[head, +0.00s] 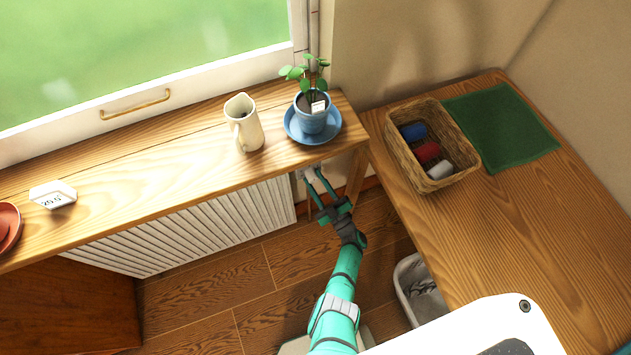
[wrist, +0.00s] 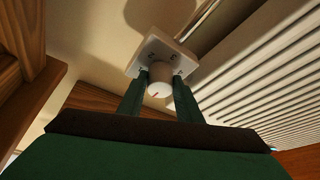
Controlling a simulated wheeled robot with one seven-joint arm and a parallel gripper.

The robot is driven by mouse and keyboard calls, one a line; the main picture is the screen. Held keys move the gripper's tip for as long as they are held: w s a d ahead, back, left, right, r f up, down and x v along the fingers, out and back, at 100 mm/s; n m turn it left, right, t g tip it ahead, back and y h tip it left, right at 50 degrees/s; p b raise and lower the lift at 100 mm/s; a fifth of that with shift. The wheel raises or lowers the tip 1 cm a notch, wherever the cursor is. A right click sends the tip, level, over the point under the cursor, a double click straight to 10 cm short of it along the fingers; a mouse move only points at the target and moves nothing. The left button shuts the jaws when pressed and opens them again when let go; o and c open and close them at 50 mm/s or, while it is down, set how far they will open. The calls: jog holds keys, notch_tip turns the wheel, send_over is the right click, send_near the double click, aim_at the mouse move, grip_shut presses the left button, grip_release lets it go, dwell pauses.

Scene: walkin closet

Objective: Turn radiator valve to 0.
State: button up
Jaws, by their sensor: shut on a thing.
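The radiator valve shows in the wrist view as a white round knob (wrist: 160,88) with a red mark, in front of a square white plate (wrist: 165,55) with dark markings too small to read. My gripper (wrist: 161,80) has its two green fingers on either side of the knob, shut on it. In the head view my gripper (head: 316,178) reaches under the right end of the wooden shelf, beside the white ribbed radiator (head: 190,228). The shelf partly hides the valve there. I cannot tell which number the red mark points to.
The shelf (head: 180,165) above holds a cream jug (head: 245,125), a potted plant (head: 312,115) on a blue saucer and a white display (head: 53,196). At right, a wooden table (head: 540,220) holds a wicker basket (head: 436,180). A grey bin (head: 410,290) stands on the floor.

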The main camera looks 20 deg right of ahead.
jog(key=shift+a+r, duration=0.1)
jog(key=shift+a, duration=0.05)
jog(key=o, duration=1)
jog(key=shift+o, duration=0.2)
jog(key=v, duration=1)
jog(key=shift+s, duration=0.3)
jog(key=shift+f, duration=0.25)
